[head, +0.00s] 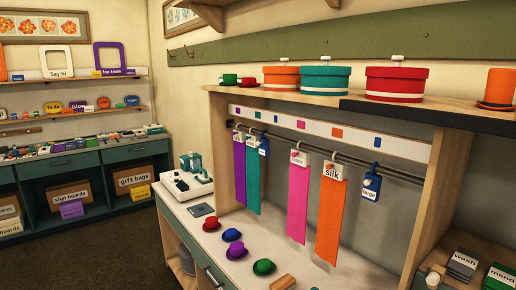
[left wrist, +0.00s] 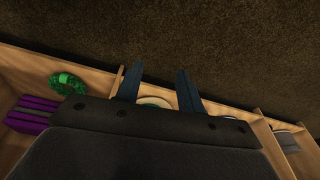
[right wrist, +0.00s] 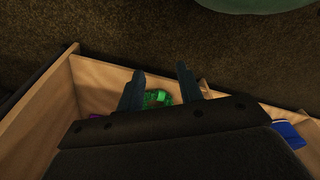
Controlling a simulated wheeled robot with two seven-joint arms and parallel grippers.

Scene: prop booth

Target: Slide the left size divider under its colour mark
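The left size divider (head: 263,147) is a small blue tag with a white label, hooked on the rail (head: 320,152) close beside the teal scarf (head: 253,180). Its label is too small to read surely. A blue colour mark (head: 276,118) on the white strip (head: 315,129) is above and right of it. A second blue divider (head: 371,187) reading "large" hangs at the right, below another blue mark (head: 378,142). My left gripper (left wrist: 158,82) and right gripper (right wrist: 160,85) are open and empty in their wrist views, over low bins. Neither shows in the head view.
A purple scarf (head: 239,170) hangs left of the teal one. A pink scarf (head: 298,205) and an orange scarf (head: 330,215) hang between the dividers, with bare rail left of the pink one. Hat boxes stand on the shelf above. Small hats (head: 233,250) lie on the counter below.

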